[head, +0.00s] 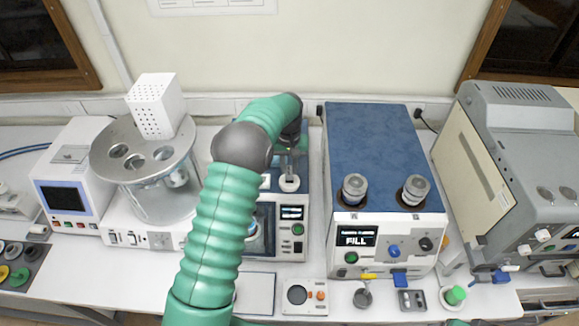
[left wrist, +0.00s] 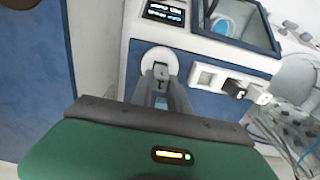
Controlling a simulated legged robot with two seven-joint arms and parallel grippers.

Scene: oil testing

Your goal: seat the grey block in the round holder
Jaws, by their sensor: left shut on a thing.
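My left gripper (head: 290,168) hangs fingers-down over the top of the middle instrument (head: 299,243). It is shut on the grey block, which is mostly hidden between the fingers. The round holder also shows in the head view (head: 289,184), just below the fingertips. I cannot tell whether the block touches the holder or is inside it. My right gripper is not in view.
A blue-topped instrument (head: 367,130) with two capped cylinders stands close to the right. A glass bath with a grey lid (head: 118,148) stands to the left. Small switches (left wrist: 234,88) sit beside the holder. A pad with a dark round button (head: 297,295) lies in front.

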